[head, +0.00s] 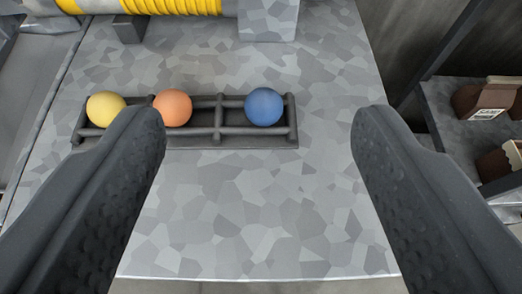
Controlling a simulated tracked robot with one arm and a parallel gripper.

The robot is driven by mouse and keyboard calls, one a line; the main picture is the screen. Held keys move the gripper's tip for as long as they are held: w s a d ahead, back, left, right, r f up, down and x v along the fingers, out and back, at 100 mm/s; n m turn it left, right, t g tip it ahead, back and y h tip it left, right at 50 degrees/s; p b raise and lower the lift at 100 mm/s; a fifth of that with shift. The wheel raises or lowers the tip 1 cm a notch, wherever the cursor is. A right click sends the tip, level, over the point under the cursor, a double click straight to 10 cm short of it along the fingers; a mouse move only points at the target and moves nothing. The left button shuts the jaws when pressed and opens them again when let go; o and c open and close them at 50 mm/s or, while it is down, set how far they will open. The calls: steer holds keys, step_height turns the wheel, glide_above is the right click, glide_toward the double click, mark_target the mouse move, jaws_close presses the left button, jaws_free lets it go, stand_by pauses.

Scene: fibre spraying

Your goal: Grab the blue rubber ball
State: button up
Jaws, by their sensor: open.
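The blue rubber ball (264,107) sits in the right compartment of a dark rack (230,141) on a grey patterned table. An orange ball (172,108) and a yellow ball (105,108) sit in the same rack to its left. My gripper (258,135) is open and empty, its two dark fingers wide apart in the foreground. In the picture the blue ball lies between the fingertips, a little above their line, and neither finger appears to touch it. The left finger overlaps the left part of the rack and hides some of it.
The table top (270,215) is clear in front of the rack. A yellow ribbed cylinder (165,6) lies at the back on grey supports.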

steer(key=shift+g, duration=0.4)
steer(key=f, duration=0.2)
steer(key=f+p, duration=0.1)
steer(key=f, duration=0.2)
steer(key=f+p, duration=0.1)
steer(key=f, duration=0.1)
steer(key=shift+s+f, duration=0.3)
steer(key=b, duration=0.2)
glide_toward(264, 114)
steer(key=x, duration=0.4)
steer(key=shift+s+a+f, duration=0.15)
steer(key=shift+a+f, duration=0.1)
steer(key=shift+f, duration=0.1)
steer(key=shift+d+r+b+x, duration=0.15)
steer(key=shift+b+x, duration=0.2)
steer(key=shift+x, duration=1.25)
steer(key=shift+d+r+b+x, duration=0.15)
steer(key=shift+b+x, duration=0.15)
steer(key=shift+x, duration=1.25)
steer(key=c, duration=1)
